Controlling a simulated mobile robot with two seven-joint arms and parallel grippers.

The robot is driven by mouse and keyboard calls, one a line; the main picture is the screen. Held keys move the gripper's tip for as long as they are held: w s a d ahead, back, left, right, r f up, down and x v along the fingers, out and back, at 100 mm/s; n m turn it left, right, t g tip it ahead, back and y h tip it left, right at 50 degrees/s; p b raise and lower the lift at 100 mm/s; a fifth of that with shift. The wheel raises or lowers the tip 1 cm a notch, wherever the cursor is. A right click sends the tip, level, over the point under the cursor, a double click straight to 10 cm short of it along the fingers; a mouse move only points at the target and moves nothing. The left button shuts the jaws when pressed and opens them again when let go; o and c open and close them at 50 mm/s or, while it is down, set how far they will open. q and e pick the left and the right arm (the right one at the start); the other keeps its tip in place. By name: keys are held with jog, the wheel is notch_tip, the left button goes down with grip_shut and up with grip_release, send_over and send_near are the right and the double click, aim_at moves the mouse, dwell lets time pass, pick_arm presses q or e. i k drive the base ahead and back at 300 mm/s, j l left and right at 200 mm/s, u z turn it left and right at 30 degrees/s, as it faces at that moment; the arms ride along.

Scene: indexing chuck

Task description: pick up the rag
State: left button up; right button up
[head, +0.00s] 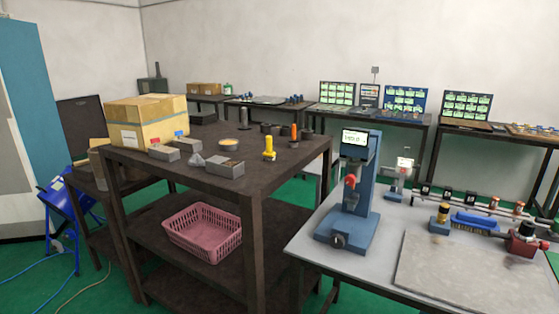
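I cannot clearly make out a rag. A small light-grey peaked thing (196,160) lies on the top of the dark workbench (285,177), between grey bins; it is too small to tell whether it is cloth. Neither of my grippers is in view.
The dark bench also holds a cardboard box (147,122), a grey bin (225,168) and a yellow-handled tool (269,149). A pink basket (204,232) sits on its lower shelf. At right, a grey table carries a blue press (347,226). Green floor (95,296) shows at lower left.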

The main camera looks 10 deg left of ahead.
aim_at(196, 160)
jog(key=i+j+z, duration=0.15)
jog(key=j, duration=0.2)
jog(key=i+j+z, duration=0.1)
jog(key=j, duration=0.3)
jog(key=i+j+z, duration=0.15)
jog(key=j, duration=0.25)
jog(key=i+j+z, duration=0.15)
jog(key=j, duration=0.3)
jog(key=i+j+z, duration=0.15)
jog(key=j, duration=0.25)
jog(key=i+j, duration=0.1)
jog(key=j, duration=0.25)
jog(key=i+j, duration=0.1)
jog(key=j, duration=0.6)
jog(key=i, duration=0.05)
